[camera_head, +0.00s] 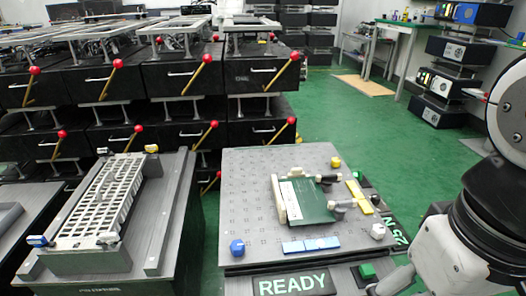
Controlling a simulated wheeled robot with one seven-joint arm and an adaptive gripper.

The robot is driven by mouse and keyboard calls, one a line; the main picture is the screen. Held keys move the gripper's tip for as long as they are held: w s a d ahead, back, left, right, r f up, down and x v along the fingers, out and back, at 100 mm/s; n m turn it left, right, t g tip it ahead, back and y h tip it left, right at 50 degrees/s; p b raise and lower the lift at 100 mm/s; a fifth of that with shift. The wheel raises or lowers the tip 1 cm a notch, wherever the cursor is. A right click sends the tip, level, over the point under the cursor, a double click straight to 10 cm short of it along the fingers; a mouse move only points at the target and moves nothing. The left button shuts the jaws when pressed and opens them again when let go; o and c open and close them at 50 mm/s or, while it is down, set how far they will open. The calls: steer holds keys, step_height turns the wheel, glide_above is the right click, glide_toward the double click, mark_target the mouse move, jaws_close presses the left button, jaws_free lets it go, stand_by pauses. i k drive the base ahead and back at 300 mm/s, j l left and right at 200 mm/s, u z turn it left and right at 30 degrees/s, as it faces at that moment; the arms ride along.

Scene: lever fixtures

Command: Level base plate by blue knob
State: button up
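A grey base plate (250,195) with a grid of small holes lies on a dark stand at the lower middle. A blue knob (237,247) is at its near left corner. A white knob (378,231) is at the near right corner and a yellow knob (336,162) at the far right corner. A green board (312,203) with a white strip sits on the plate, with dark-tipped clamps on its right. My white and black arm is at the lower right, apart from the blue knob. My gripper is not clearly visible.
A READY sign (293,284) and a green button (367,271) are at the near edge. Red-tipped levers line the dark racks behind.

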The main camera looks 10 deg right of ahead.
mark_target(238, 247)
steer(key=j+z, duration=0.35)
steer(key=j, duration=0.6)
steer(key=j+z, duration=0.35)
steer(key=j, duration=0.6)
